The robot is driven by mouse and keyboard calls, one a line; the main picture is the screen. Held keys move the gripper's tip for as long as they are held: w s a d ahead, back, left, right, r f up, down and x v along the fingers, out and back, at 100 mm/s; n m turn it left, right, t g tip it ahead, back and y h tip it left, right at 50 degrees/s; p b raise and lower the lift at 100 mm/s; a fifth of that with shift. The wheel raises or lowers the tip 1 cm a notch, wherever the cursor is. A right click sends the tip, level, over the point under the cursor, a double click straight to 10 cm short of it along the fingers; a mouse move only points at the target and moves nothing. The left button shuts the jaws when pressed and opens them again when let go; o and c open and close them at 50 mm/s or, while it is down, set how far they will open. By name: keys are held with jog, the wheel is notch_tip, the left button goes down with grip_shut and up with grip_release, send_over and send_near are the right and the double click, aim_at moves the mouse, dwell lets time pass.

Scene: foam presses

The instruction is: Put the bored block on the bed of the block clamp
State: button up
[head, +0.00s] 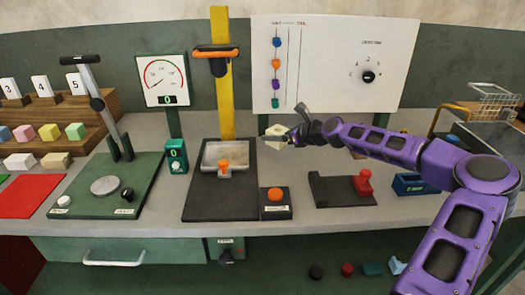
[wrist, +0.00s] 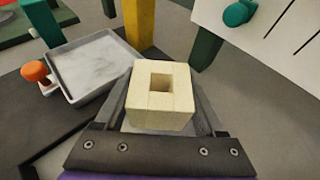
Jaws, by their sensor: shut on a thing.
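The bored block (head: 274,137) is cream-coloured. In the wrist view the bored block (wrist: 160,118) shows a square hole in its top. My gripper (head: 290,138) is shut on it and holds it above the counter, right of the yellow column. In the wrist view the fingers of my gripper (wrist: 162,100) lie on both sides of the block. A dark base with an upright end wall and a red knob (head: 363,182) stands right of centre; it looks like the block clamp, but no readable label confirms it. Its flat bed (head: 335,192) looks empty.
A press with a yellow column (head: 221,100) and a grey tray (head: 209,158) with an orange knob stands left of my gripper. An orange button box (head: 276,203) lies between press and clamp. A white dial panel (head: 335,60) stands behind. A blue bin (head: 412,184) is at right.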

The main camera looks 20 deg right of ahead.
aim_at(275, 158)
jog(key=shift+f+b, duration=0.4)
jog(key=shift+f, duration=2.65)
jog(key=shift+f, duration=0.1)
jog(key=o, duration=1.3)
